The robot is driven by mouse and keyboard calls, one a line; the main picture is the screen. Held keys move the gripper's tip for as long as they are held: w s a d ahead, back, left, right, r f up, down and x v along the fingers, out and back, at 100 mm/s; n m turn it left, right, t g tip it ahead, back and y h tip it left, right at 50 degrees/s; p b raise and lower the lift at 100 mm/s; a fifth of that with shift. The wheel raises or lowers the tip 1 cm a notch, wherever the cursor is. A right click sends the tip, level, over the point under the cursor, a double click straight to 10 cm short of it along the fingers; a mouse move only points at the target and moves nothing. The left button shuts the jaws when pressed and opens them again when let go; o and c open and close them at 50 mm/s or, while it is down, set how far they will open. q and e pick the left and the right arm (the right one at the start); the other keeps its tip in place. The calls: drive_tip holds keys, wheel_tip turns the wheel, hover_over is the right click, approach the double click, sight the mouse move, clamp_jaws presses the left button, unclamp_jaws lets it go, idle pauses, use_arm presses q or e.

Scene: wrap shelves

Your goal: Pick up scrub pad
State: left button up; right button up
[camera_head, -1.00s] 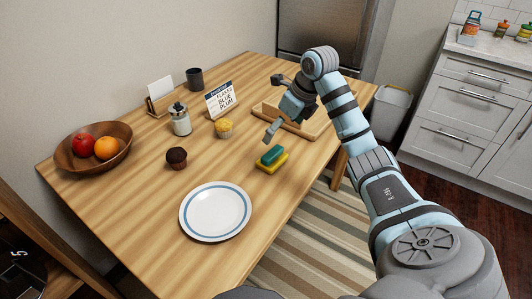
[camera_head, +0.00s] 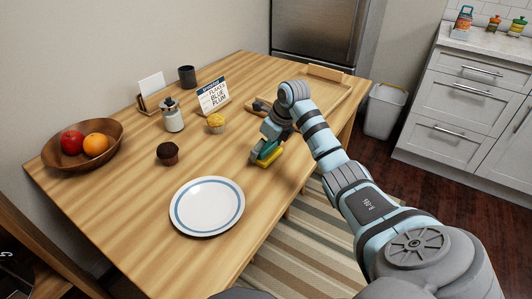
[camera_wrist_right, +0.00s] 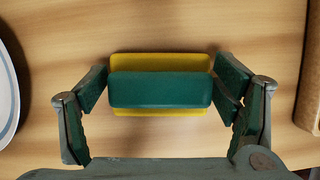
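The scrub pad, a small block with a green top and a yellow base, lies on the wooden table and shows in the right wrist view (camera_wrist_right: 160,90). It is partly hidden by my right gripper in the head view (camera_head: 264,160). My right gripper (camera_head: 264,150) is low over it, pointing down. In the right wrist view the open fingers (camera_wrist_right: 160,85) stand at the pad's two short ends, very close to them; I cannot tell whether they touch. My left gripper is not in view.
A white plate (camera_head: 207,206), a chocolate muffin (camera_head: 168,153) and a yellow muffin (camera_head: 216,123) are left of the pad. A fruit bowl (camera_head: 55,152), glass jar (camera_head: 172,118), dark cup (camera_head: 187,76) and sign (camera_head: 213,96) stand farther off. A wooden tray (camera_head: 333,92) lies behind my arm.

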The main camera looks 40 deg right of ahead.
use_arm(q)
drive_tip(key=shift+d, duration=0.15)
use_arm(e)
drive_tip(key=c, duration=0.4)
drive_tip(key=shift+r, duration=0.15)
use_arm(q)
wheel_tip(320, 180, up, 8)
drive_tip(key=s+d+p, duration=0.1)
drive_tip(key=p, duration=0.7)
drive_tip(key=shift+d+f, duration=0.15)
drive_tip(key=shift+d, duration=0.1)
use_arm(e)
drive_tip(key=shift+r, duration=9.9)
